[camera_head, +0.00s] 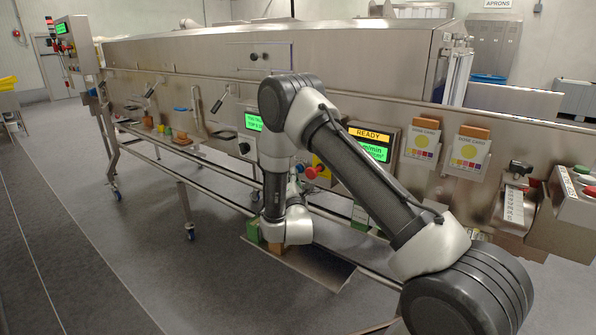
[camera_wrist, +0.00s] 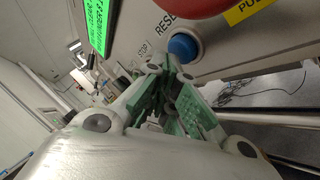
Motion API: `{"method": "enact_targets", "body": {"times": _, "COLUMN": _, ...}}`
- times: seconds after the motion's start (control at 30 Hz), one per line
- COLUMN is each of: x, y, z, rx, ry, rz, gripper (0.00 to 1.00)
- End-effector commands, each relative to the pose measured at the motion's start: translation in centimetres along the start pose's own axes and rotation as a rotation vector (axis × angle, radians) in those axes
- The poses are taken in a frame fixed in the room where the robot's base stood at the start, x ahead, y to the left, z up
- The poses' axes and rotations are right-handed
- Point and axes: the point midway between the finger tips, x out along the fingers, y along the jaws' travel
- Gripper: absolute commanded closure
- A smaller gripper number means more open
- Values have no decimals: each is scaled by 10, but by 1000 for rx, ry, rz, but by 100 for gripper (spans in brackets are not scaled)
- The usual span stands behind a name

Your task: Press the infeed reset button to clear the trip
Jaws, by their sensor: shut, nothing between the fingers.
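A round blue button (camera_wrist: 184,46) sits on a grey panel in the wrist view, beside printed lettering that reads RESE, the rest cut off or hidden. My gripper (camera_wrist: 170,78) is shut and empty, its green-padded fingers pointing up at the panel just below the blue button. A small gap seems to lie between fingertips and button; contact cannot be told for certain. No infeed label is readable.
A large red button (camera_wrist: 190,6) with a yellow label (camera_wrist: 245,10) is close above the blue one. A lit green display (camera_wrist: 91,22) is at left. In the head view, a READY screen (camera_head: 370,142) and hanging cards (camera_head: 420,144) line the conveyor side right of my arm.

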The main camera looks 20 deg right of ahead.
Motion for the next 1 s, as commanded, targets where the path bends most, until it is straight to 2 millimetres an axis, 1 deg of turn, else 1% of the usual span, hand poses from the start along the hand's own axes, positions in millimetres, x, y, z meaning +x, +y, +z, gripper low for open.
{"method": "enact_targets", "body": {"times": 1.0, "x": 8, "y": -5, "z": 5, "rx": 0, "ry": -1, "rz": 0, "gripper": 100}}
